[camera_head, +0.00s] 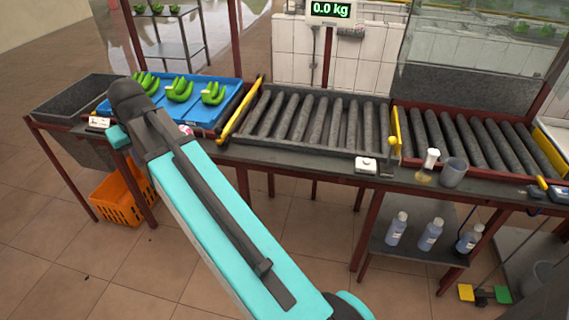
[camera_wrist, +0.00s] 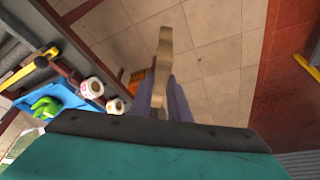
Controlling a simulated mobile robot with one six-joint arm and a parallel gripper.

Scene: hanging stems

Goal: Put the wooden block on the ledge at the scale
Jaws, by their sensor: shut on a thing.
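My gripper (camera_wrist: 158,98) shows in the wrist view, shut on a tan wooden block (camera_wrist: 164,50). The block stands up between the fingers, seen nearly edge-on, with open floor behind it. In the head view my arm hides the gripper and the block. The scale's display (camera_head: 330,10) reads 0.0 kg on a post behind the rollers (camera_head: 312,118). A dark ledge (camera_head: 290,156) runs along the front of the rollers.
A blue tray (camera_head: 205,117) with green bananas (camera_head: 180,90) lies left of the rollers. A white box (camera_head: 365,165), a spray bottle (camera_head: 429,162) and a grey cup (camera_head: 453,172) stand on the ledge's right part. An orange crate (camera_head: 120,200) is below on the floor.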

